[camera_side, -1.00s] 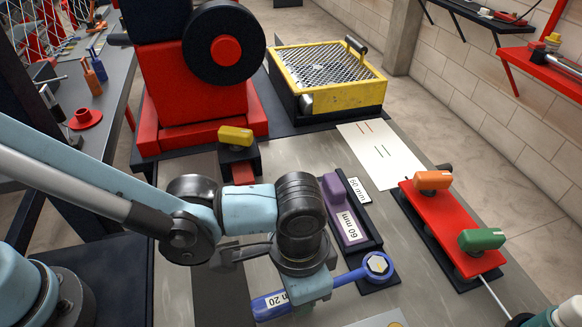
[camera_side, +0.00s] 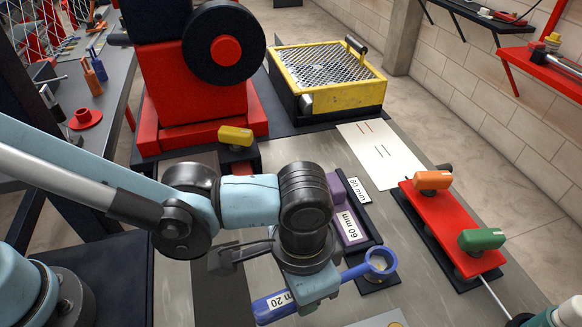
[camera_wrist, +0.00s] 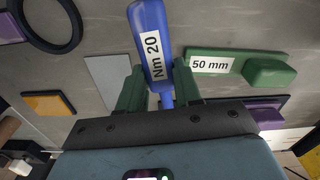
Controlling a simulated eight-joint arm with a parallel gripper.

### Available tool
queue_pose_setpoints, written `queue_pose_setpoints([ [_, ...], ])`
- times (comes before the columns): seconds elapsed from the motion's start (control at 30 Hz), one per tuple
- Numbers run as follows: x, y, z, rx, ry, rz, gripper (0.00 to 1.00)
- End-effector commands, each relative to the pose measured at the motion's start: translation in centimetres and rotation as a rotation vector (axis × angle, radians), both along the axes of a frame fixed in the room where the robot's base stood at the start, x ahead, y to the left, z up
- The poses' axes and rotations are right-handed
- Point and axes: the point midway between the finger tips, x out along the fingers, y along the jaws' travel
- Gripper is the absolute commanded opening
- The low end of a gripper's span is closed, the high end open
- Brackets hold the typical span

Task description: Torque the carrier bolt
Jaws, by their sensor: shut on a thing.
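A blue torque wrench (camera_side: 352,273) marked "Nm 20" is held by its handle in my gripper (camera_side: 312,288). In the wrist view the green fingers of my gripper (camera_wrist: 160,88) are shut on both sides of the blue handle (camera_wrist: 150,35). The wrench's ring end (camera_side: 381,261) is above a small dark base (camera_side: 378,285) at the end of the black holder. A pale surface shows through the ring; I cannot tell whether it is the bolt head. My wrist hides part of the handle in the side view.
A purple block (camera_side: 346,215) marked "60 mm" lies just beyond the wrench. A red bar (camera_side: 452,232) with orange and green knobs is to the right. A yellow mesh-topped box (camera_side: 345,97) stands behind. In the wrist view, a green "50 mm" piece (camera_wrist: 230,64) is beside the handle.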

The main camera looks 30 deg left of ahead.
Motion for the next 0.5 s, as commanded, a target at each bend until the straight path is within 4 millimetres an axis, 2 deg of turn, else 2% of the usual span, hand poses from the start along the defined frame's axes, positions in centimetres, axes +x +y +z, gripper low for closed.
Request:
queue_pose_setpoints([
  [0.5,0.0,0.0,3.3,0.000,0.000,0.000,0.00],
])
